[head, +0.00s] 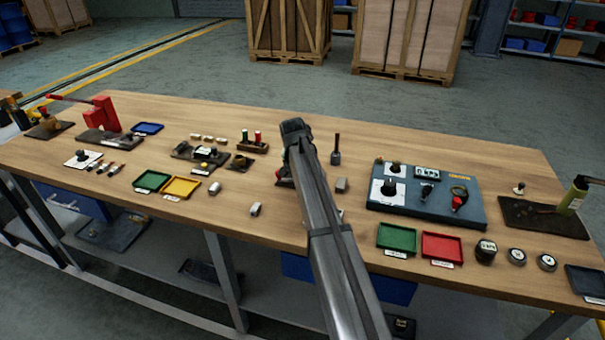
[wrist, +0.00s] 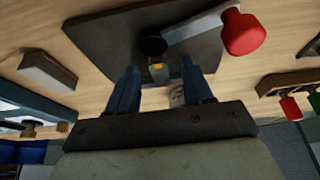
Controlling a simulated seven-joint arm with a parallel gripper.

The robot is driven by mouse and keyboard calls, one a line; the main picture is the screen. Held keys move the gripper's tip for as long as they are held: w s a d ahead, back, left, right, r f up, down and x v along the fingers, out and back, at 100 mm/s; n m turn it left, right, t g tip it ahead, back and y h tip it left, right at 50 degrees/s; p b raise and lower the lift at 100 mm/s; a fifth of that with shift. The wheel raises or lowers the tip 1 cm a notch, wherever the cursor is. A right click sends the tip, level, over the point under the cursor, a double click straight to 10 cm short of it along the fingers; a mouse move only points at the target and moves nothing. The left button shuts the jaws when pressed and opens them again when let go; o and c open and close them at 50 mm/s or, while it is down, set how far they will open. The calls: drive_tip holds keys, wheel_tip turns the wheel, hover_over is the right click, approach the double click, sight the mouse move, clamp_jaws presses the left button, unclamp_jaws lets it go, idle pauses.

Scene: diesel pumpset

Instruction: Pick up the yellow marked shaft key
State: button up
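In the wrist view my gripper (wrist: 158,67) is open, its two blue fingers apart. A small grey piece with a yellow mark, which looks like the yellow marked shaft key (wrist: 157,69), shows between the fingertips with a gap on each side. It appears at the edge of a dark plate (wrist: 105,38); I cannot tell whether it rests on the plate or the wood. A pale cylindrical piece (wrist: 177,97) shows between the fingers, closer to the palm. In the head view my arm hides the gripper and the key.
A lever with a red knob (wrist: 240,32) rises from the plate close to the right finger. A grey block (wrist: 47,72) lies to the left. Red and green handled pieces (wrist: 290,106) stand at right. The wooden bench (head: 130,180) holds trays and a blue panel (head: 425,205).

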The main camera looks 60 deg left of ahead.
clamp_jaws()
drive_tip(key=shift+r, duration=0.1)
idle(0.4)
